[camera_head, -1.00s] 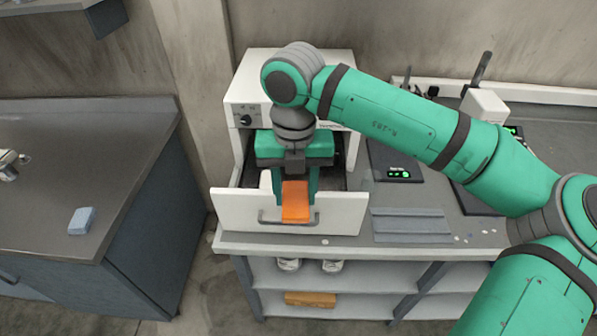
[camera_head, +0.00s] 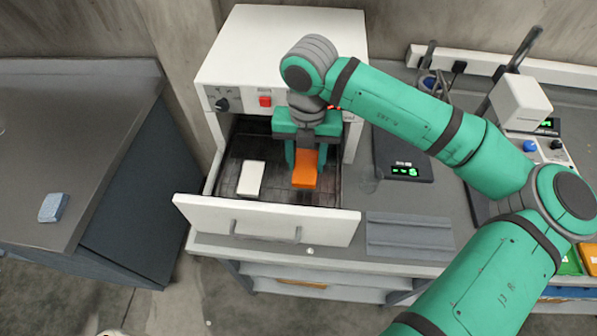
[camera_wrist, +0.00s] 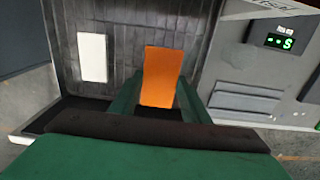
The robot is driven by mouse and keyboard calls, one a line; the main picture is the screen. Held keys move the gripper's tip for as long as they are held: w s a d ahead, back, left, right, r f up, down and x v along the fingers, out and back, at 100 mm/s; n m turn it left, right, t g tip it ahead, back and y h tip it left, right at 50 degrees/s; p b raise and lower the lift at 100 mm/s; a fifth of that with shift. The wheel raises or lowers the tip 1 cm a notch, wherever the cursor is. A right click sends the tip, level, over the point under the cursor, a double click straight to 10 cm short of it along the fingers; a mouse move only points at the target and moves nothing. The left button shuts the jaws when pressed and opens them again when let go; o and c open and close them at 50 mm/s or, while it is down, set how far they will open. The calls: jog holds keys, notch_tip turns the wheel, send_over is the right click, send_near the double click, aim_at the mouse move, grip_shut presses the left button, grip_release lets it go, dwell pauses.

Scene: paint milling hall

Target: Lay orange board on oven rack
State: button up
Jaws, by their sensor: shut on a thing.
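The orange board (camera_head: 305,170) is held in my gripper (camera_head: 306,158), which is shut on it, over the right part of the open oven drawer. The wrist view also shows the orange board (camera_wrist: 162,78) between the green fingers. The oven (camera_head: 285,48) is a white box with its drawer pulled out. Its dark rack (camera_head: 275,190) lies inside the drawer, and a white board (camera_head: 251,179) lies on the left part of it. I cannot tell whether the orange board touches the rack.
The drawer's white front (camera_head: 265,221) stands up along the near edge. A grey grooved holder (camera_head: 410,235) and a black scale (camera_head: 403,157) are to the right. A blue block (camera_head: 53,207) lies on the left counter.

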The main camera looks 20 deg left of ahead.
aim_at(305, 177)
jog(key=shift+f, duration=3.35)
jog(key=o, duration=1)
jog(key=shift+f, duration=0.15)
jog(key=shift+o, duration=0.2)
notch_tip(305, 177, up, 12)
jog(key=shift+r, duration=0.15)
